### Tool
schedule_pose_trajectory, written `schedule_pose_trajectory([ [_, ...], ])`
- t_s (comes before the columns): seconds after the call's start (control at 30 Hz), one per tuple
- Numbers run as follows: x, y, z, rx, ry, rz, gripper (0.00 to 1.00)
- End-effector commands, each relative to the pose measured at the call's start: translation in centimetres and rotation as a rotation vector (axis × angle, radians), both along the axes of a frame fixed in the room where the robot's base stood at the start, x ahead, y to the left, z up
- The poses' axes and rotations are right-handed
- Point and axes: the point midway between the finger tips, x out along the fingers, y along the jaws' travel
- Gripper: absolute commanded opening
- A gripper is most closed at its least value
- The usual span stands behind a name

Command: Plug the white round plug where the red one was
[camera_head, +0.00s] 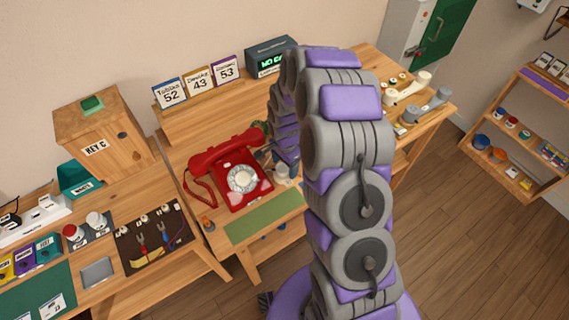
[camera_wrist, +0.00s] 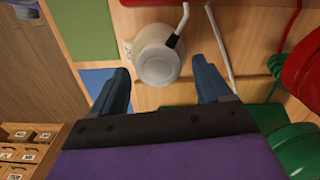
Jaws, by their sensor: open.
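A white round plug (camera_wrist: 157,62) is in the wrist view, with a dark-tipped white lead bending beside it. It also shows in the head view (camera_head: 282,173), on the wooden table just right of the red dial phone (camera_head: 230,172). My gripper (camera_wrist: 160,68) is open, one finger on each side of the white plug, with gaps visible on both sides. In the head view, my arm hides most of the gripper.
A green mat (camera_head: 262,218) lies in front of the phone. Red (camera_wrist: 300,70) and green (camera_wrist: 295,145) parts are close to the gripper on the right of the wrist view. A tool mat (camera_head: 153,238) and a wooden key box (camera_head: 100,130) stand left.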

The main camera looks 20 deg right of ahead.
Motion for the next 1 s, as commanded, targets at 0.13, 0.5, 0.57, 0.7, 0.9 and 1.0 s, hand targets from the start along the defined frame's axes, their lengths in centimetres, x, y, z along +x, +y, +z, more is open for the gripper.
schedule_pose_trajectory([
  [0.13,0.0,0.0,0.0,0.000,0.000,0.000,0.78],
  [0.5,0.2,-0.1,5.2,0.000,-0.004,-0.001,0.78],
  [0.57,0.2,-0.1,6.5,0.000,-0.007,0.000,0.78],
  [0.7,0.2,-0.1,9.6,-0.001,-0.004,0.000,0.78],
  [0.9,0.3,-0.1,13.8,-0.002,-0.003,-0.001,0.78],
  [1.0,0.3,-0.1,15.3,0.000,-0.002,-0.001,0.78],
])
